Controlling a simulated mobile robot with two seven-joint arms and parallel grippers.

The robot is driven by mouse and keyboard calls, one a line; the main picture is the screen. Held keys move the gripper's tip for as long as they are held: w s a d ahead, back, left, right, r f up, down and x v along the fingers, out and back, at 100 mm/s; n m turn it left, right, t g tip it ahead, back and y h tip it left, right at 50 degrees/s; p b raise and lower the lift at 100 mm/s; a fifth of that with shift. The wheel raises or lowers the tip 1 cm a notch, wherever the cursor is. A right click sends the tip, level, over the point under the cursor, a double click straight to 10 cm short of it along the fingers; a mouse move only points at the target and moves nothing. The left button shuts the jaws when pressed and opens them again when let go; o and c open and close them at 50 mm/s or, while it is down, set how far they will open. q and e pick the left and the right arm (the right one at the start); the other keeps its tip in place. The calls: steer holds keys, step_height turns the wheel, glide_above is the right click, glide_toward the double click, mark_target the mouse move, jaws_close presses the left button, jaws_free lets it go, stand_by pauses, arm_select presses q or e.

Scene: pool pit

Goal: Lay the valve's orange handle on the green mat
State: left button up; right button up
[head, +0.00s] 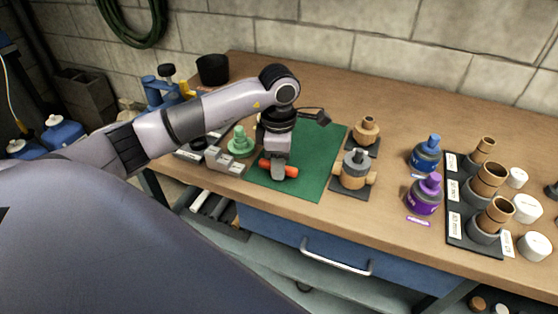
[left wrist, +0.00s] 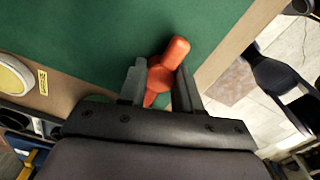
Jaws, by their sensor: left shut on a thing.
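The orange handle (head: 289,170) is in my left gripper (head: 278,167), low over the front part of the green mat (head: 318,160). In the left wrist view the handle (left wrist: 174,55) sits between the two grey fingers (left wrist: 160,85), which are shut on it. Green mat surface (left wrist: 90,35) lies behind it there. Whether the handle touches the mat cannot be told. The valve (head: 355,170), a grey and tan body on a dark plate, stands just right of the mat, with no handle on its top. My right gripper is not in view.
A second tan fitting (head: 366,130) stands behind the valve. Blue (head: 425,155) and purple (head: 425,195) bottles stand further right, before a dark tray (head: 459,225) of copper-topped cylinders. A green knobbed part (head: 240,142) is left of the mat. The mat's right side is clear.

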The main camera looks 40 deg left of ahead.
arm_select(q)
steer(key=o, duration=1)
steer(key=shift+f, duration=0.1)
step_height(320, 180, up, 12)
steer(key=shift+r+b, duration=0.2)
steer(key=shift+b, duration=0.2)
steer(key=shift+f, duration=0.1)
